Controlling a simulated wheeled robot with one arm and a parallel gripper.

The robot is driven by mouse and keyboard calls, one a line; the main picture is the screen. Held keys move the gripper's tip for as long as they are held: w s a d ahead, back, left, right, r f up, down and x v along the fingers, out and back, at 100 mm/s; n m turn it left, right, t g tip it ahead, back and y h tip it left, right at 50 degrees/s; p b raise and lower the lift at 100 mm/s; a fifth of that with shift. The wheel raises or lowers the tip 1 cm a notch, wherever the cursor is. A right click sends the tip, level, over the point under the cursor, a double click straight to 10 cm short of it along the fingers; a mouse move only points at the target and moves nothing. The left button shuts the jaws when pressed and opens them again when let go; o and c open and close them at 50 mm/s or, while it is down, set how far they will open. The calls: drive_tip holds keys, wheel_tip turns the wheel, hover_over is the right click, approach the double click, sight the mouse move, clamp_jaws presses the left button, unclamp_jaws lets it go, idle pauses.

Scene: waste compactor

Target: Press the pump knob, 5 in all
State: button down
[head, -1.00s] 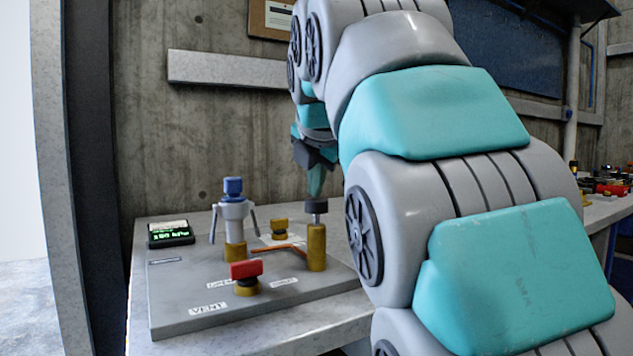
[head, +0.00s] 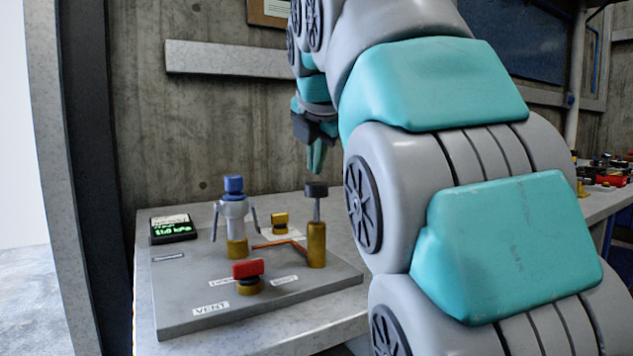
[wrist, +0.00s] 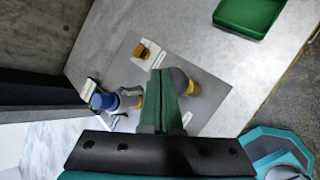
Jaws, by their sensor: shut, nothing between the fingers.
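The pump knob (head: 316,189) is a dark cap on a thin metal rod. The rod rises out of a brass cylinder (head: 316,245) at the right side of the grey panel board (head: 190,312). A good length of rod shows under the knob. My gripper (head: 316,158) is shut and empty, pointing down just above the knob with a small gap in the head view. In the wrist view the shut fingers (wrist: 160,100) partly cover the round grey knob (wrist: 181,80).
A blue-topped fitting (head: 235,212) with side handles stands left of the pump. A green tray (wrist: 250,14) lies on the bench.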

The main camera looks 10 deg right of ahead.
sight(316, 185)
wheel_tip(316, 185, up, 3)
drive_tip(key=shift+f+p, duration=0.2)
drive_tip(key=shift+p, duration=0.9)
drive_tip(key=shift+r, duration=1.2)
idle(0.9)
